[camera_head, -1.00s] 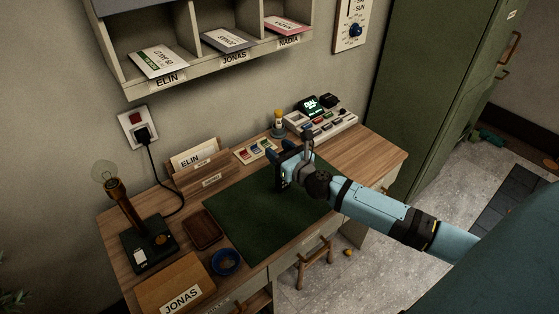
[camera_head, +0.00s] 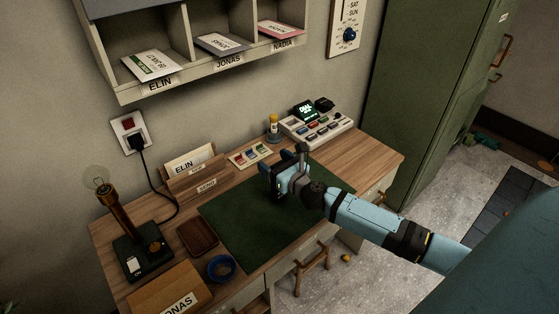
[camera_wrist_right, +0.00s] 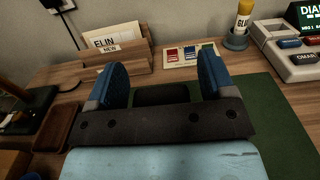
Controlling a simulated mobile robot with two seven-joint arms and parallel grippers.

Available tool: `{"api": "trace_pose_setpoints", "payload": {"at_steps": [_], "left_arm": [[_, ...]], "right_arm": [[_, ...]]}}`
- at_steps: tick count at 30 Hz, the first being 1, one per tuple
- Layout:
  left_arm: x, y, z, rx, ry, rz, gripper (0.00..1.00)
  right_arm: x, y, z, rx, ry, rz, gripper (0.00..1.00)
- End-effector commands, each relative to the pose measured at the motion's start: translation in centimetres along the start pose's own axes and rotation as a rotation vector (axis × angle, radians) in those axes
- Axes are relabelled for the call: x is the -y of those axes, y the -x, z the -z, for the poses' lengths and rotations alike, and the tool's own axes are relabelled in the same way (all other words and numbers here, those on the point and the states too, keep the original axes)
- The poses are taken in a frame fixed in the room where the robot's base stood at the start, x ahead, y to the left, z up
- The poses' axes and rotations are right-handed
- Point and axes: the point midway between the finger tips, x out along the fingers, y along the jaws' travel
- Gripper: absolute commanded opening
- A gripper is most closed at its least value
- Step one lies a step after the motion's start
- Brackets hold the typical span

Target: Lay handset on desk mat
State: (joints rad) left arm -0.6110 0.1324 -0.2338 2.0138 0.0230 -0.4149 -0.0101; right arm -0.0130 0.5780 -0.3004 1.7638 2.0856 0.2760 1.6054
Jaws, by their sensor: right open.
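The dark green desk mat (camera_head: 235,240) lies flat on the wooden desk; it also shows in the right wrist view (camera_wrist_right: 275,118). My right gripper (camera_head: 283,163) is low over the mat's back part, its fingers pointing towards the wall. In the right wrist view its two blue fingers stand wide apart. A dark rounded shape (camera_wrist_right: 161,94) shows between them; I cannot tell if it is the handset or part of my gripper. A small black piece (camera_head: 324,104) sits on the console's back; I cannot tell if that is the handset. My left gripper is not in view.
The button console (camera_head: 317,130) and a yellow-topped bottle (camera_head: 273,126) stand at the back. A letter holder (camera_head: 196,179), a lamp (camera_head: 140,252), a brown tray (camera_head: 197,237) and a blue bowl (camera_head: 221,268) are left. The mat's front part is clear.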

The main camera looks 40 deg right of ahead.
Motion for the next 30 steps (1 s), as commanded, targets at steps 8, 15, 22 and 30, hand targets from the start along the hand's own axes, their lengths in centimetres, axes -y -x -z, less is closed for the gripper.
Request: {"api": "trace_pose_setpoints", "payload": {"at_steps": [8, 15, 22, 30], "left_arm": [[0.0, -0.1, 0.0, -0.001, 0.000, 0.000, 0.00], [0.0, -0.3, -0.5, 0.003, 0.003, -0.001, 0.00], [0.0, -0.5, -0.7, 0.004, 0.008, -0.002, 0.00], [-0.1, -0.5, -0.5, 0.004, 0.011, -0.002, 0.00]], "right_arm": [[0.0, 3.4, -0.1, -0.002, 0.001, -0.001, 0.76], [0.0, 8.2, 0.0, -0.002, -0.001, 0.000, 0.76], [0.0, 11.2, -0.1, -0.001, -0.001, 0.001, 0.76], [-1.9, 12.9, 0.7, 0.009, 0.207, -0.045, 0.76]]}}
